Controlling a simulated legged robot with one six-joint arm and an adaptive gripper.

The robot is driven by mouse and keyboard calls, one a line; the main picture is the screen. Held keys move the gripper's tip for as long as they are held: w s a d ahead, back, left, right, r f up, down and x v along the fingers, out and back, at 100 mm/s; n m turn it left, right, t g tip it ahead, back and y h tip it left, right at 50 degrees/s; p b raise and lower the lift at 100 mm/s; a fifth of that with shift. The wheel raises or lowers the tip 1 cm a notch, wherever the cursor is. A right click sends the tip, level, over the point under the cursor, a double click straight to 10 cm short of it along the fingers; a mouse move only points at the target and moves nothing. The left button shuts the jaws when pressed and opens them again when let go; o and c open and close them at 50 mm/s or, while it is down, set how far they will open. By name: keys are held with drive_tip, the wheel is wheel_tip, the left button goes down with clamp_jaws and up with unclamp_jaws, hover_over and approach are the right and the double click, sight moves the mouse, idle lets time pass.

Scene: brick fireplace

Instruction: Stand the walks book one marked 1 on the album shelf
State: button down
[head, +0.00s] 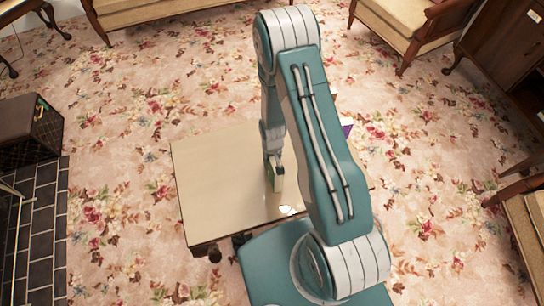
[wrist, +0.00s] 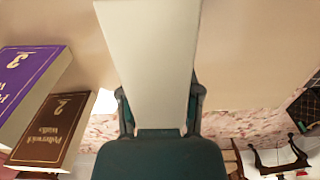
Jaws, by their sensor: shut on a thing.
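My gripper (wrist: 158,112) is shut on a book, taken to be walks book one (wrist: 150,55). Only its pale, plain side faces the wrist camera, so no number shows. A brown walks book marked 2 (wrist: 52,130) and a purple book marked 3 (wrist: 28,82) are at left in the wrist view. I cannot make out the album shelf; my arm hides part of the table.
The cream table (head: 212,180) is bare on its left side. A small white thing (head: 288,210) lies near its front edge. A purple corner (head: 347,130) shows behind my arm. A black crate (head: 30,130), chairs and a wooden cabinet (head: 505,50) stand around the flowered carpet.

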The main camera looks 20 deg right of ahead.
drive_tip(key=shift+c, duration=1.4)
unclamp_jaws()
drive_tip(key=shift+f, duration=0.1)
